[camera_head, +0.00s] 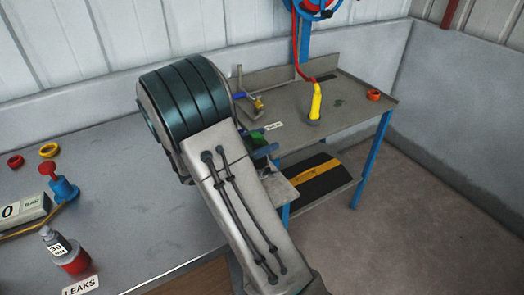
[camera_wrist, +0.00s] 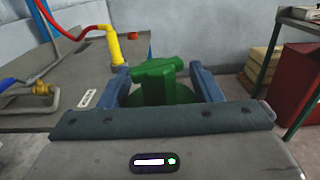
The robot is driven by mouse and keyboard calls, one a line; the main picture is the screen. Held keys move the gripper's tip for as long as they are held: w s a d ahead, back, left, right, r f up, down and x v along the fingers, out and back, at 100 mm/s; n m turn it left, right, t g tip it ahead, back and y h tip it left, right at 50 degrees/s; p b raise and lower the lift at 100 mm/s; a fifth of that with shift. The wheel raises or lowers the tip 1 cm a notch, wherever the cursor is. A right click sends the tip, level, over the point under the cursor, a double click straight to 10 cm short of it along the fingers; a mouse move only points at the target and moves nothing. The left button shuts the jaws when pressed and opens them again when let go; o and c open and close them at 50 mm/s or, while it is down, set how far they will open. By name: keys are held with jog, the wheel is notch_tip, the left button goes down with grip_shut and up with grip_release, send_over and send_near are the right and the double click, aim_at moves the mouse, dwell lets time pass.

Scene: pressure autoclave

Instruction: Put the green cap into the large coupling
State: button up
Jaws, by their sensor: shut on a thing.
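My gripper (camera_wrist: 162,78) is shut on the green cap (camera_wrist: 160,92), which sits between its two blue fingers in the wrist view. The cap has a wide bar-like top and a rounder body below. In the head view my arm hides most of the gripper, and only a bit of the green cap (camera_head: 257,138) shows at the near left edge of the far bench. I cannot make out for certain which part is the large coupling. A pipe with a brass fitting (camera_head: 258,103) stands on that bench, and it also shows in the wrist view (camera_wrist: 41,88).
The far bench (camera_head: 300,125) bears a yellow hose end (camera_head: 315,103) on a red hose, an orange ring (camera_head: 373,94) and a small label (camera_head: 273,126). The near table (camera_head: 130,215) holds a red-and-blue fitting (camera_head: 60,183), loose rings and a weight (camera_head: 70,255).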

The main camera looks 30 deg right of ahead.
jog(key=shift+f, duration=1.8)
jog(key=shift+f, duration=0.1)
jog(key=shift+f, duration=0.15)
jog(key=o, duration=0.7)
jog(key=shift+o, duration=0.2)
